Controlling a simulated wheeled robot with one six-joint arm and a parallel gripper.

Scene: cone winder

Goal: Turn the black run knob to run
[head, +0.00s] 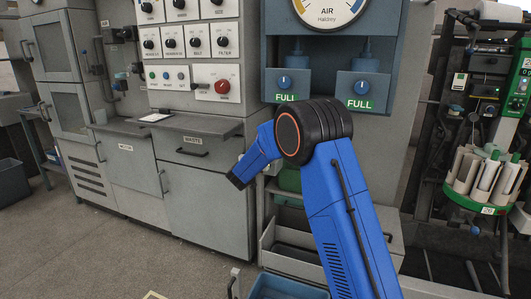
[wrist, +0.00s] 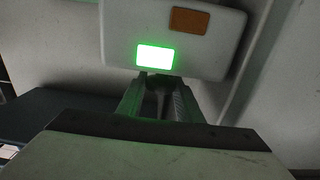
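In the head view, several black knobs, such as the one marked BELT (head: 195,42), sit on a light panel at the upper left. Their small labels are mostly unreadable, and I cannot tell which, if any, is the run knob. In the wrist view, my gripper (wrist: 158,88) has its two fingers apart, with a narrow grey shape between them that I cannot identify. A pale box (wrist: 205,45) with a lit green window (wrist: 155,56) and an orange patch (wrist: 190,21) is just beyond the fingertips. No black knob is clear there. My gripper's fingers cannot be made out in the head view.
A red knob (head: 222,87) is below the black ones. Grey cabinets (head: 205,200) stand below, and a bobbin rack (head: 485,180) is right. The floor (head: 90,255) at left is clear.

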